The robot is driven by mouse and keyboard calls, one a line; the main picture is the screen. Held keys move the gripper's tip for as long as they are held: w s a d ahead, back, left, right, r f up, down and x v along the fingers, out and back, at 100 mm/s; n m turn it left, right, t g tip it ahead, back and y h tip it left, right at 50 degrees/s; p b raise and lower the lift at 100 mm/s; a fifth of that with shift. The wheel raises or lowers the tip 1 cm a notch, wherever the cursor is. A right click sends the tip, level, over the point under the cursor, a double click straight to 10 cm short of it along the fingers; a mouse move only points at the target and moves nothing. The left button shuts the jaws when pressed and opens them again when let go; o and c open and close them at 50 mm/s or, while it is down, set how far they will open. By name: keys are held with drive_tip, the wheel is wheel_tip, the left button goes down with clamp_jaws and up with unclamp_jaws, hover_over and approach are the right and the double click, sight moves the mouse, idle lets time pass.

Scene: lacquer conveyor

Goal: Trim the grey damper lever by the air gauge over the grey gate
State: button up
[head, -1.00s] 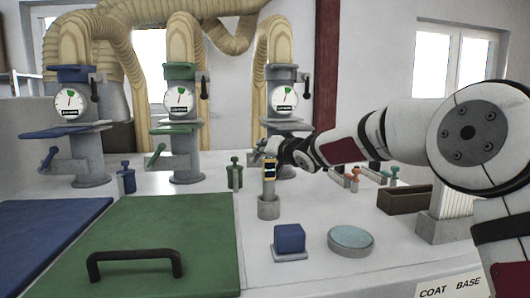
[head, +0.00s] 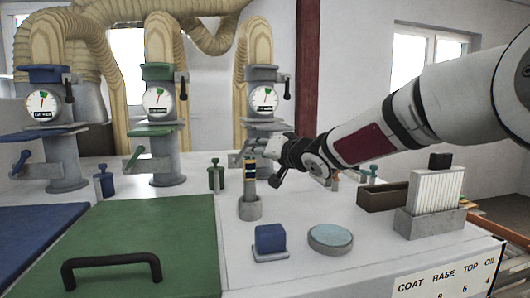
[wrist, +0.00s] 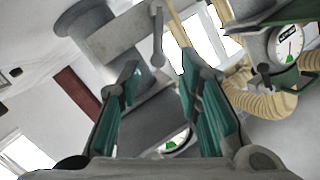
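The grey gate station (head: 265,128) is the rightmost of three, partly hidden behind my gripper. Its round air gauge (head: 264,99) has a green sector; the needle is too small to read surely. A black-handled lever (head: 287,88) hangs beside the gauge. In the wrist view a grey lever with a round knob (wrist: 157,38) stands by the grey post, beyond the fingers and apart from them. Part of a gauge (wrist: 175,141) shows low between the fingers. My gripper (wrist: 162,95) is open and empty, with teal pads; it also shows in the head view (head: 274,154), in front of the station.
A grey post holder with a yellow-banded piece (head: 250,208) stands just below my gripper. A blue block (head: 270,237), a round pale-blue-topped dish (head: 330,238) and a brown box (head: 385,196) stand nearby. The green station (head: 163,130) is to the left. Bench space beside the dish is free.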

drive_tip(key=shift+v, duration=1.1)
drive_tip(key=s+d+f+g+h, duration=0.1)
drive_tip(key=s+d+h, duration=0.2)
drive_tip(key=s+d, duration=0.3)
drive_tip(key=s+d+f+g+h, duration=0.1)
drive_tip(key=s+d+f+h, duration=0.1)
drive_tip(key=s+d+h, duration=0.2)
drive_tip(key=s+d+f+m+g+h, duration=0.1)
drive_tip(key=s+d+h, duration=0.2)
drive_tip(key=s+d, duration=0.6)
drive_tip(key=shift+s+d+f, duration=0.1)
drive_tip(key=shift+s+d, duration=0.05)
drive_tip(key=shift+s, duration=0.55)
drive_tip(key=shift+s+d+f, duration=0.1)
drive_tip(key=shift+s, duration=0.55)
drive_tip(key=s+d+f+g, duration=0.1)
drive_tip(key=s+f, duration=0.3)
drive_tip(key=s, duration=0.6)
drive_tip(key=s+d+f+g, duration=0.2)
drive_tip(key=s+f+g, duration=0.1)
drive_tip(key=s, duration=0.8)
drive_tip(key=shift+f+n+g+y, duration=0.3)
drive_tip(key=shift+f+g, duration=0.1)
drive_tip(key=shift+f, duration=0.35)
